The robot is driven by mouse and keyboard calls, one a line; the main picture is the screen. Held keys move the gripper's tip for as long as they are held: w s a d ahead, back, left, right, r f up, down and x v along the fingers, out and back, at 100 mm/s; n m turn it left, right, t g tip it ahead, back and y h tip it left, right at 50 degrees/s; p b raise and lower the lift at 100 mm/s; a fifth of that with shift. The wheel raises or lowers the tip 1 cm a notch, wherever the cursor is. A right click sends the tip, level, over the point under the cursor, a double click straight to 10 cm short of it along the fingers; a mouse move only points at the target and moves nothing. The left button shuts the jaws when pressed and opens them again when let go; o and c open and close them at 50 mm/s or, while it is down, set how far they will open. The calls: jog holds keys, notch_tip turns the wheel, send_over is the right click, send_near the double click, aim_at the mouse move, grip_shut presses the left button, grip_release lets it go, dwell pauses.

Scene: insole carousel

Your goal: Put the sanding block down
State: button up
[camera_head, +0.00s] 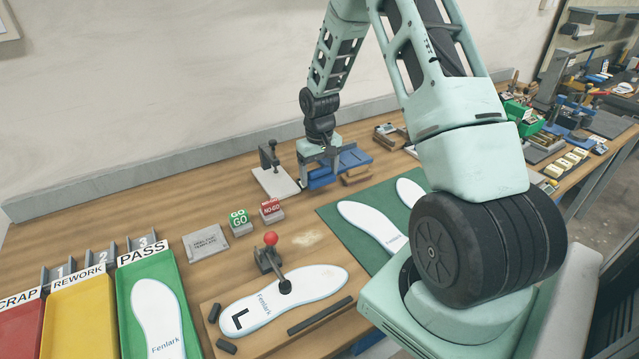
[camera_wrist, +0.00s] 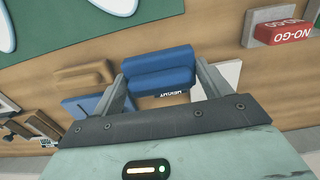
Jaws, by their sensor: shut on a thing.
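My gripper (camera_head: 318,163) is over the back of the bench, pointing down. In the wrist view my gripper (camera_wrist: 159,76) has its two fingers on either side of a blue block, which I take for the sanding block (camera_wrist: 158,72). The fingers are shut on it. In the head view the blue sanding block (camera_head: 321,179) shows just below the fingers. It looks low over the wood, but I cannot tell whether it touches the bench. Its underside is hidden.
A tan block (camera_head: 355,179) and a flat blue item (camera_head: 354,157) lie close on the right. A white plate (camera_head: 274,182) with a dark stand is on the left. The red NO-GO block (camera_head: 271,207) and green mat (camera_head: 345,232) are nearer. Bare wood lies between.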

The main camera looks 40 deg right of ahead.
aim_at(319, 185)
jog(key=shift+f+p, duration=0.4)
jog(key=shift+f, duration=1.8)
jog(key=shift+f, duration=0.1)
jog(key=shift+f, duration=0.15)
jog(key=o, duration=0.9)
jog(key=shift+o, duration=0.2)
